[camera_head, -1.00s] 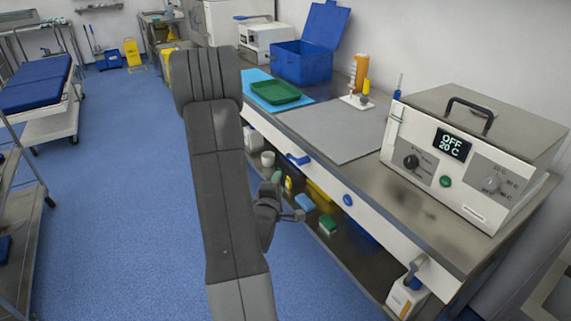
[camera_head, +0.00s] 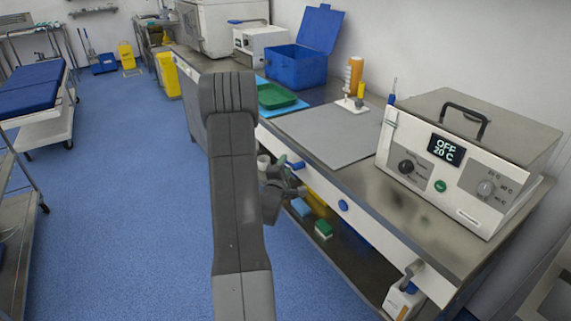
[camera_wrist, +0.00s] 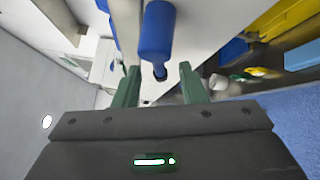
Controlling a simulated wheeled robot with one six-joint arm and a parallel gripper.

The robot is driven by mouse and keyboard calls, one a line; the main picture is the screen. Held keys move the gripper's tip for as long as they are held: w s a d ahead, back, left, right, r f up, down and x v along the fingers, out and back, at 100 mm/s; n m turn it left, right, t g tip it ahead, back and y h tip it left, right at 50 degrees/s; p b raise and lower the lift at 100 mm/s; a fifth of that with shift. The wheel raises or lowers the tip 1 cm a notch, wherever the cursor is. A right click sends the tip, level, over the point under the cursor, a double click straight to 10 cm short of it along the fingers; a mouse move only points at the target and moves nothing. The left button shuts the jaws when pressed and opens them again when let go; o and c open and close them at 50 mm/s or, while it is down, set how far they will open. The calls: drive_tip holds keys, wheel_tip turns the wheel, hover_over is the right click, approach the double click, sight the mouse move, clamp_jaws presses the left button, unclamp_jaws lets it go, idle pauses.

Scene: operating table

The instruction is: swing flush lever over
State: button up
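The flush lever is a blue handle (camera_head: 294,163) on the white front panel of the counter. It also shows large in the wrist view as a blue rounded lever (camera_wrist: 157,32), with its near end between the line of my two green fingers. My gripper (camera_wrist: 158,68) is open, one finger to each side of the lever's end, and I see no clear contact. In the head view my gripper (camera_head: 290,188) is a small dark shape just below the lever, partly hidden by my arm.
The counter carries a grey mat (camera_head: 325,132), green tray (camera_head: 274,96), blue box (camera_head: 296,66) and heating unit (camera_head: 461,160) reading OFF 20 C. A lower shelf holds small items.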

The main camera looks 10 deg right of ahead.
drive_tip(key=shift+w+d, duration=0.25)
drive_tip(key=shift+w, duration=0.3)
clamp_jaws()
